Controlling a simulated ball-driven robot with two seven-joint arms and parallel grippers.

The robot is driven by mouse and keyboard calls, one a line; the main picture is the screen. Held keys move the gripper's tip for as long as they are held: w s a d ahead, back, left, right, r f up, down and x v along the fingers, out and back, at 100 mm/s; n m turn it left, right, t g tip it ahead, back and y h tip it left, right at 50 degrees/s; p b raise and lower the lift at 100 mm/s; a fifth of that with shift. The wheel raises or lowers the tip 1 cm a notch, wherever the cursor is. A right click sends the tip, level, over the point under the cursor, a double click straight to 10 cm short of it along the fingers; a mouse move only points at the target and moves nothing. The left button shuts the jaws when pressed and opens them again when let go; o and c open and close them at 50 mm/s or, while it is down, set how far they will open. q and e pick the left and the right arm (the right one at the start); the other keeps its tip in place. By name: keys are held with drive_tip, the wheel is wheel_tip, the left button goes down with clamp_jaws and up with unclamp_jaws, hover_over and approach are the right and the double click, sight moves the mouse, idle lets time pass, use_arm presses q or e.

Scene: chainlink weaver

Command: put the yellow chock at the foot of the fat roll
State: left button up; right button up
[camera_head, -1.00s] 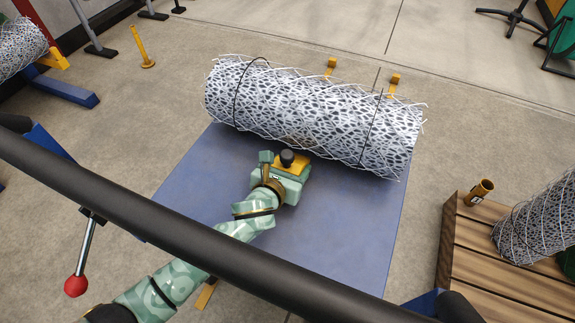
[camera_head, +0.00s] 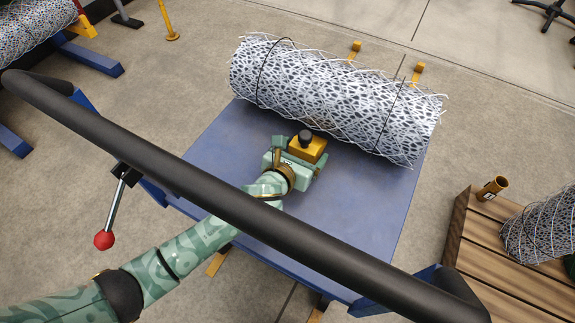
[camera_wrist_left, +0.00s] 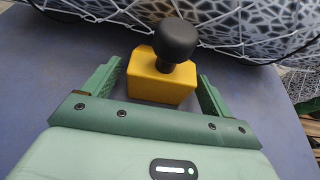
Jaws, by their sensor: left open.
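The fat roll (camera_head: 335,98) of white chainlink mesh, bound by dark ties, lies across the far part of the blue platform (camera_head: 235,140). It also shows at the top of the left wrist view (camera_wrist_left: 90,15). The yellow chock (camera_head: 311,152) with its black knob stands on the platform just in front of the roll. In the left wrist view the chock (camera_wrist_left: 160,84) sits between the fingers of my left gripper (camera_wrist_left: 160,88), which is open, with a gap on each side. My right gripper is not in view.
A black bar (camera_head: 225,190) crosses in front of the platform. A lever with a red knob (camera_head: 104,240) hangs at the left. A slatted wooden pallet (camera_head: 500,268) with a smaller mesh roll (camera_head: 545,232) stands at right. Bare platform lies right of the chock.

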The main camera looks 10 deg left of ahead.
use_arm(q)
drive_tip(key=p+v, duration=0.1)
drive_tip(key=v, duration=0.2)
drive_tip(key=shift+r+p, duration=0.35)
drive_tip(key=shift+r, duration=0.05)
drive_tip(key=p+v, duration=0.2)
drive_tip(key=v, duration=0.3)
drive_tip(key=shift+f+p, duration=0.1)
drive_tip(key=shift+p, duration=0.2)
drive_tip(key=shift+s+a, duration=0.1)
drive_tip(key=shift+s, duration=0.4)
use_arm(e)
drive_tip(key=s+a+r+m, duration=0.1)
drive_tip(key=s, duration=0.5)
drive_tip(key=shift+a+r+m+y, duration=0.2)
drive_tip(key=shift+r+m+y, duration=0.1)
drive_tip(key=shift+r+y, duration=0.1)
use_arm(q)
drive_tip(key=shift+a+f, duration=0.1)
